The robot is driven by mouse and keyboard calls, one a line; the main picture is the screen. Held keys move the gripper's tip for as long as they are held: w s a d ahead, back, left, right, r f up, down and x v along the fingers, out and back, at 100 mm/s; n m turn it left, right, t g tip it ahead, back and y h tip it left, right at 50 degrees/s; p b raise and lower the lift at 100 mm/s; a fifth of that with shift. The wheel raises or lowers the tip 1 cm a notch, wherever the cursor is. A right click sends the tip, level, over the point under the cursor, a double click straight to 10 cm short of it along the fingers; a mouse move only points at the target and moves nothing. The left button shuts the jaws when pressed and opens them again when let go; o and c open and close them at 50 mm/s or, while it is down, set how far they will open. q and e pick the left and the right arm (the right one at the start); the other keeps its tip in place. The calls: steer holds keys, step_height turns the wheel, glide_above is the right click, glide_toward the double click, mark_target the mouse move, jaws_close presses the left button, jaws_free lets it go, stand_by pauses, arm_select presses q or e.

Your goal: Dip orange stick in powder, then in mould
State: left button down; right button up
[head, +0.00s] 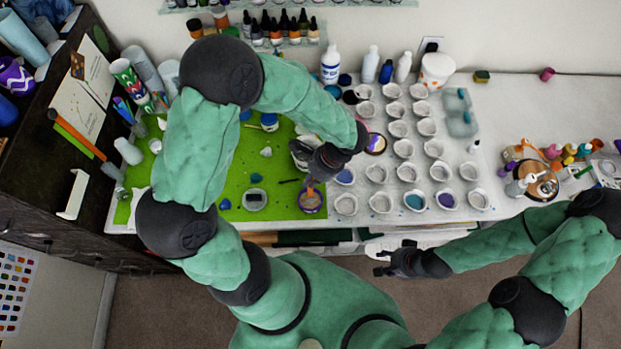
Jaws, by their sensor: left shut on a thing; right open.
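My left gripper (310,178) reaches over the green mat and is shut on an orange stick (310,189). Only a short part of the stick shows below the fingers. The stick's lower end is over or in a small purple-rimmed pot (312,207), which seems to be the powder. I cannot tell whether the tip touches what is inside. My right gripper (382,263) is open and empty in front of the table's front edge.
The green mat (285,165) holds small tools and bits. Rows of white cups (380,202), some with blue or purple contents, stand just right of it. Bottles (331,63) line the back. A cluster of small coloured bottles (553,152) stands at the far right.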

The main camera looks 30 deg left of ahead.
step_height(320, 180, up, 4)
steer(key=p, duration=0.4)
stand_by(0.3)
